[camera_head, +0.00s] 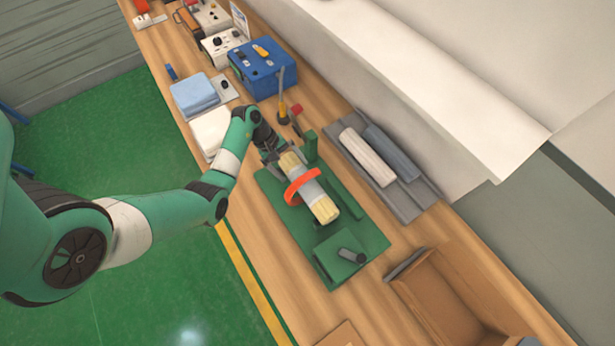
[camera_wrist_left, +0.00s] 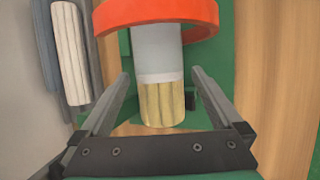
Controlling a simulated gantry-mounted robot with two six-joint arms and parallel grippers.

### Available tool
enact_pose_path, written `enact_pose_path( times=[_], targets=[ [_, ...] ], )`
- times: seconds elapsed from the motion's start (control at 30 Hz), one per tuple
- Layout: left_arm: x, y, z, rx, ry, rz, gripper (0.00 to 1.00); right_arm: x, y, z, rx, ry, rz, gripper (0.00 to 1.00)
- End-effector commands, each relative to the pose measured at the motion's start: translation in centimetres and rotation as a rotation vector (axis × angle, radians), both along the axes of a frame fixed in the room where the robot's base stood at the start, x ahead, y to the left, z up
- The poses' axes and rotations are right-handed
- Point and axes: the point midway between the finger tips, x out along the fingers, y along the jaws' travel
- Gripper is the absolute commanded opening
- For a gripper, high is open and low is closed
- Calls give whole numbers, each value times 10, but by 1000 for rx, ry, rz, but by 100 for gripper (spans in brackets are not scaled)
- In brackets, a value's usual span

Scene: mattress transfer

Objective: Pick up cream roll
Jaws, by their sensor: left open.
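A yellowish-cream roll with a grey sleeve (camera_head: 313,191) lies on a green fixture (camera_head: 291,222), with an orange-red ring (camera_head: 301,187) around it. In the left wrist view its cream end (camera_wrist_left: 163,103) points toward my gripper, and the ring (camera_wrist_left: 115,15) crosses at the top. A paler, off-white ribbed roll (camera_head: 368,158) lies beside a grey roll (camera_head: 391,152) in a grey tray (camera_head: 408,208). My left gripper (camera_head: 275,152) is open at the roll's upper end. In the wrist view its fingers (camera_wrist_left: 160,80) stand on either side of that end, with visible gaps. My right gripper is not in view.
Folded blue cloths (camera_head: 195,94) and a white pad (camera_head: 210,130) lie near my left forearm. A blue box (camera_head: 262,66) stands farther back. A brown open box (camera_head: 440,300) stands at the lower right. Wooden tabletop left of the fixture is clear.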

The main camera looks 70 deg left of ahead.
Motion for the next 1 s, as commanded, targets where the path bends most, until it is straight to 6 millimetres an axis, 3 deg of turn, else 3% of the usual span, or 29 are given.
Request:
enact_pose_path(
  times=[0.3, 0.6, 1.0],
  targets=[
    [16, -23, -37, -2, 2, -1, 100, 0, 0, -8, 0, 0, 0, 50],
    [19, -24, -42, 0, 0, 0, 98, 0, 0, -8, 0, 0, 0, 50],
    [19, -24, -41, 0, 0, 0, 26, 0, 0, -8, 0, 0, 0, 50]
  ],
)
